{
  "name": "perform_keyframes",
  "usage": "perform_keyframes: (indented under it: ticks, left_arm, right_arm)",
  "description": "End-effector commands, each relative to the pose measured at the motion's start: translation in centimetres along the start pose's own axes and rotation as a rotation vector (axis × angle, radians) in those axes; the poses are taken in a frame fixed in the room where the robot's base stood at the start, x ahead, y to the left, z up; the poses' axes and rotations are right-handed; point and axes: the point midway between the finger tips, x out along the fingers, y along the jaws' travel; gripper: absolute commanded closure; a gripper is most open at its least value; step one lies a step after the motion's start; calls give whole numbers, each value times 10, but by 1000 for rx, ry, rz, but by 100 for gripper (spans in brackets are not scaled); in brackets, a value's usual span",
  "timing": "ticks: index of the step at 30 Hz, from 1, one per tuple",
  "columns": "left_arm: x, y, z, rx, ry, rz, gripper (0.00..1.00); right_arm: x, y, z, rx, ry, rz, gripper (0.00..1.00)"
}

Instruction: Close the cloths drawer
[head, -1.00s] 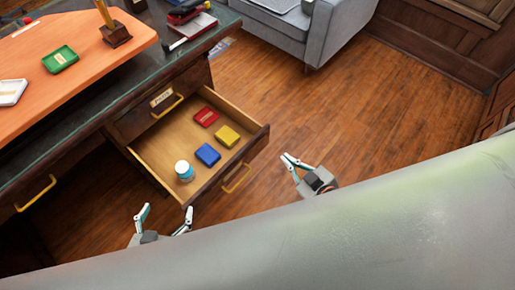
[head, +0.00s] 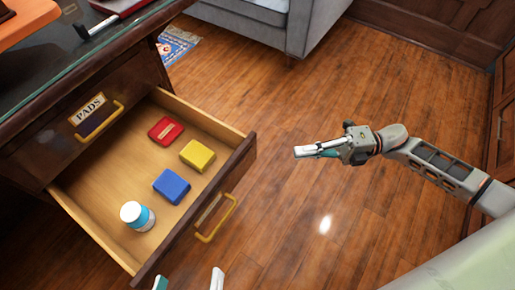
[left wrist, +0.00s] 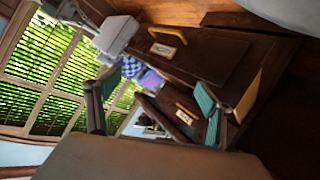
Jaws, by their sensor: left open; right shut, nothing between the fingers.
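An open wooden drawer (head: 92,214) sticks out of the dark desk in the head view. It has a yellow handle (head: 217,219) and a label plate that I cannot read. Inside lie a red block (head: 166,131), a yellow block (head: 197,155), a blue block (head: 171,186) and a white and blue jar (head: 137,215). My left gripper (head: 188,283) is open at the bottom edge, in front of the drawer; only its fingertips show. In the left wrist view its fingers (left wrist: 152,107) are apart with nothing between them. My right gripper (head: 308,151) is shut and empty, right of the drawer.
A shut drawer labelled PADS (head: 87,110) sits above the open one. A grey sofa (head: 270,24) stands at the back and a rug (head: 175,46) lies behind the desk. The wooden floor (head: 300,85) right of the drawer is clear.

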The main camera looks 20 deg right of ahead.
Motion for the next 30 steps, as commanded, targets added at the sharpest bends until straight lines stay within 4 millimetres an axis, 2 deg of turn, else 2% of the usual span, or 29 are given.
perform_keyframes:
  ticks: [1,5,8,14,24,30]
  left_arm:
    - [1,-2,6,-17,-9,-3,19]
    - [2,-1,1,-29,4,0,19]
    - [2,0,-2,-29,9,1,19]
    - [2,0,-2,-27,9,1,19]
    - [2,2,0,-52,10,4,19]
    - [3,6,6,-114,11,8,19]
  right_arm:
    - [-7,-13,-1,-1,24,-17,100]
    - [-12,-11,1,-23,60,-28,100]
    - [-6,-8,1,-29,66,-28,100]
    - [24,-7,0,-31,66,-24,100]
    - [90,-10,-5,-29,64,-24,100]
    - [109,-13,14,-25,62,-27,100]
